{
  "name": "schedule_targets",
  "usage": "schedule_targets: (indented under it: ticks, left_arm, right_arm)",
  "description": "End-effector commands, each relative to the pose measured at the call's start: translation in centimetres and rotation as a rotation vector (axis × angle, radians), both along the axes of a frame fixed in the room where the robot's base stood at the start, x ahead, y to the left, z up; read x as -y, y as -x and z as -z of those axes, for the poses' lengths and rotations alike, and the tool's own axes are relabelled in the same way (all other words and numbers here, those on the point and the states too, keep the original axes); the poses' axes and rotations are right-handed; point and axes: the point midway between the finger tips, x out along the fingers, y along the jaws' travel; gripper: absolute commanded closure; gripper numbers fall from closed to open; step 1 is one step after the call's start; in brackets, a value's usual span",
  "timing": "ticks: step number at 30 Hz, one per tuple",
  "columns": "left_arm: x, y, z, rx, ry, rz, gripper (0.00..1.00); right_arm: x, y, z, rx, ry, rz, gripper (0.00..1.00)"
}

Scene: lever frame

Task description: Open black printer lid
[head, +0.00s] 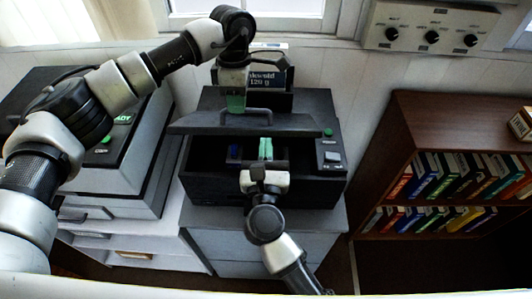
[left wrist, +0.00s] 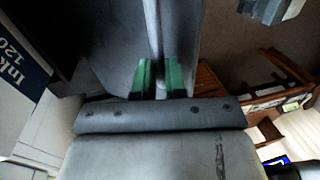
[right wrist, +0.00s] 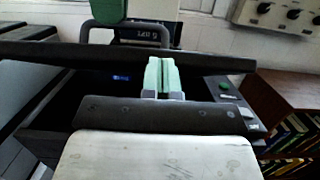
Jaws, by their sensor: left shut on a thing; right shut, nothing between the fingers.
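The black printer (head: 215,192) stands on a grey cabinet. Its flat dark lid (head: 295,124) is raised, with the dark interior showing beneath; in the right wrist view the lid (right wrist: 215,63) appears nearly edge-on. My left gripper (head: 236,104) is above the lid, its green fingers shut on the lid's grey handle (head: 268,115). The left wrist view shows the handle bar (left wrist: 153,45) between those fingers. My right gripper (head: 265,148) is shut and empty at the printer's front opening, below the lid. Whether its fingertips touch the lid is unclear.
A blue part (head: 234,152) shows inside the printer. Green and grey buttons (head: 330,150) are on its right panel. A grey machine (head: 125,150) stands left, a brown bookshelf (head: 440,125) right. A box with lettering (head: 270,77) and the wall are behind.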

Motion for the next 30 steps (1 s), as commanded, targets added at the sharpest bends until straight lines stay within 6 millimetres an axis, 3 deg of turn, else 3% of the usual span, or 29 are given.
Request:
schedule_targets:
  ticks: [1, 8, 9, 14, 23, 30]
  left_arm:
    - [-0.3, -0.2, 0.7, 0.005, -0.006, -0.007, 1.0]
    - [-0.3, -0.2, 0.7, 0.006, -0.006, -0.007, 1.0]
    - [-0.3, -0.2, 0.7, 0.006, -0.006, -0.007, 0.86]
    - [-0.2, -0.2, 0.5, 0.006, -0.005, -0.006, 0.62]
    - [-0.1, -0.2, 0.1, 0.007, -0.002, -0.003, 0.62]
    - [0.0, -0.6, -3.3, 0.013, -0.001, -0.003, 0.62]
  right_arm:
    - [0.0, -0.2, -0.4, 0.001, -0.005, 0.001, 1.0]
    - [0.0, -0.3, -0.5, 0.001, -0.001, 0.001, 1.0]
    - [0.0, -0.3, -0.5, 0.001, -0.001, 0.001, 1.0]
    - [0.0, -0.3, -0.4, -0.001, -0.001, 0.001, 1.0]
    - [0.1, -0.4, -0.3, -0.005, 0.001, 0.002, 1.0]
    - [0.1, -0.4, -0.3, -0.005, 0.001, 0.002, 1.0]
